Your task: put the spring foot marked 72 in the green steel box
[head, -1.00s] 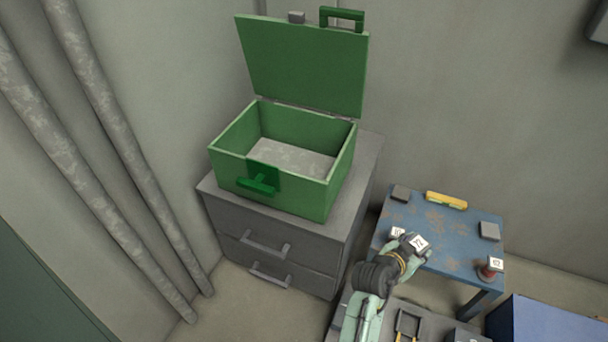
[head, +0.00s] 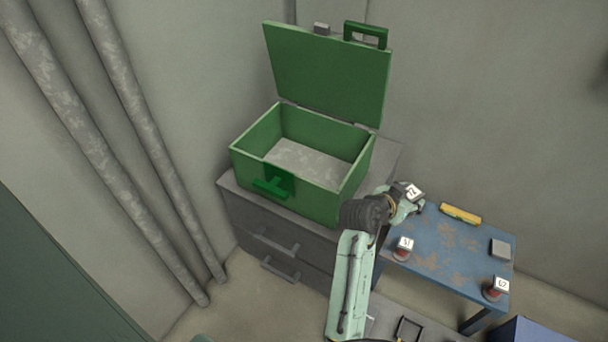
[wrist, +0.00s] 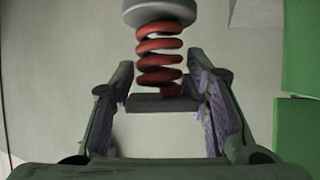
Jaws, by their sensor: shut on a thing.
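The green steel box (head: 290,190) stands open on a grey drawer cabinet in the head view, its lid (head: 328,75) raised at the back. My gripper (head: 408,202) is right of the box, above the cabinet's right side and the table's left end. It is shut on a spring foot (wrist: 158,50) with a red coil, a pale round cap and a dark plate between the fingers. The held foot's white tag (head: 413,191) is tilted and looks like 72, though small. Green surfaces (wrist: 300,90) show at the wrist view's right edge.
The blue table (head: 450,262) holds two other tagged spring feet, one near left (head: 404,246) and one near right (head: 496,288), a yellow level (head: 460,214) and a grey block (head: 501,248). The cabinet (head: 270,238) has drawer handles in front. Pipes (head: 130,120) run along the left wall.

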